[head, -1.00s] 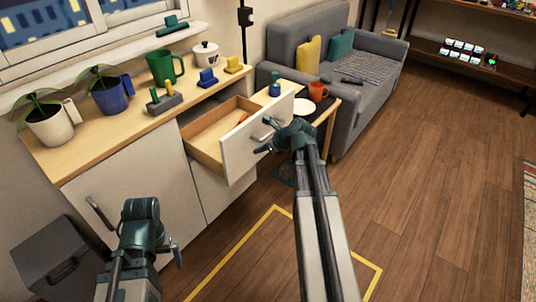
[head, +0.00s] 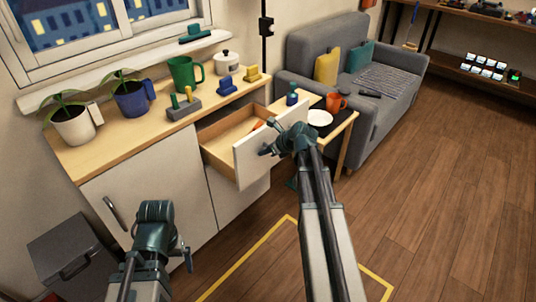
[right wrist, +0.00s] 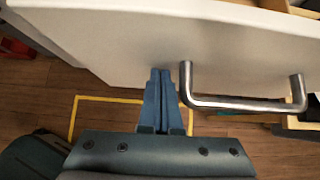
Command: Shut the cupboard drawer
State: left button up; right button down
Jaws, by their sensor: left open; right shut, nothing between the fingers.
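The cupboard drawer (head: 223,136) stands open, pulled out from under the wooden top. Its white front panel (head: 248,172) faces the room and also shows in the right wrist view (right wrist: 130,38). My right gripper (head: 266,149) is at the outer side of this front. In the right wrist view its shut blue fingers (right wrist: 158,76) point at the panel, just left of the metal bar handle (right wrist: 240,104), not around it. I cannot tell for sure whether the tips touch. My left gripper (head: 170,243) is open and empty, low before the cupboard door (head: 150,185).
An orange item (head: 257,125) lies in the drawer. Plants, a green mug (head: 185,73) and blocks stand on the cupboard top. A side table with a plate (head: 320,118) and orange mug (head: 336,102) is just right of the drawer. The floor at right is clear.

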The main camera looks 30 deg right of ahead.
jog(key=w+a, duration=0.4)
jog(key=w, duration=0.6)
jog(key=w+a, duration=0.4)
jog(key=w, duration=0.6)
jog(key=shift+w+a, duration=0.2)
jog(key=shift+w+r, duration=0.1)
jog(key=s+d+r+p, duration=0.4)
jog(key=s+r+p, duration=0.3)
jog(key=s, duration=0.4)
jog(key=shift+d, duration=0.2)
jog(key=shift+f, duration=0.1)
